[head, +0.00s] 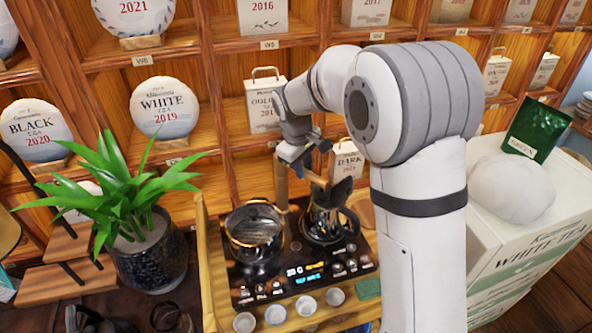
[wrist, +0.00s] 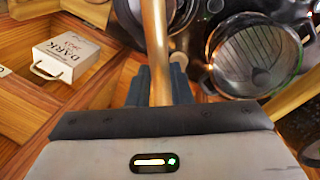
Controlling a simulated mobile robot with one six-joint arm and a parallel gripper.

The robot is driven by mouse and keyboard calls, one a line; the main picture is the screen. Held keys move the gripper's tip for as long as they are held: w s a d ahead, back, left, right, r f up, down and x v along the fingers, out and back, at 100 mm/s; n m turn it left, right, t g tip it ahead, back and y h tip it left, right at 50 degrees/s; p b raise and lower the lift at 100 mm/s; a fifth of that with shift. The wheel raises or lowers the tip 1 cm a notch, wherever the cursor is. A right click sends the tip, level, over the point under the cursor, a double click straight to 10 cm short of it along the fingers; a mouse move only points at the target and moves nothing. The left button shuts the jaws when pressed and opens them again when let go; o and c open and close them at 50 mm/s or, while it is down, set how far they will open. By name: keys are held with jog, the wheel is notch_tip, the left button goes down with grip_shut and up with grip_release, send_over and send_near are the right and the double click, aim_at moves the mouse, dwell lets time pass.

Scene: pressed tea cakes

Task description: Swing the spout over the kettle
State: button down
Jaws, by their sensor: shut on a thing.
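The spout is a gold-brown tube; it runs up between my fingers in the wrist view (wrist: 155,40), and part of it shows below my gripper in the head view (head: 281,188). My gripper (wrist: 159,88) is shut on it; in the head view my gripper (head: 293,155) is above the back of the tea stove. The dark kettle (head: 325,228) stands on the right side of the stove. A round glass pot (head: 256,232) stands on the left side, and it also shows in the wrist view (wrist: 256,58). Whether the spout's outlet is over the kettle cannot be told.
The stove panel (head: 305,275) is lit, with several small cups (head: 275,314) in front. A potted plant (head: 150,250) stands at left. Wooden shelves with tea cakes and boxes rise behind. A white tea carton (head: 530,235) stands at right.

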aim_at(305, 169)
jog(key=shift+w+d+n, duration=0.55)
jog(key=shift+w+n, duration=0.25)
jog(key=shift+n, duration=0.4)
jog(key=c, duration=1.3)
grip_release()
jog(key=shift+r, duration=0.1)
jog(key=r, duration=0.2)
jog(key=s+r, duration=0.1)
jog(key=r, duration=0.2)
jog(key=r+b, duration=0.1)
jog(key=r, duration=0.1)
jog(key=shift+s+a+r, duration=0.15)
jog(key=shift+a+r, duration=0.1)
jog(key=shift+a, duration=0.05)
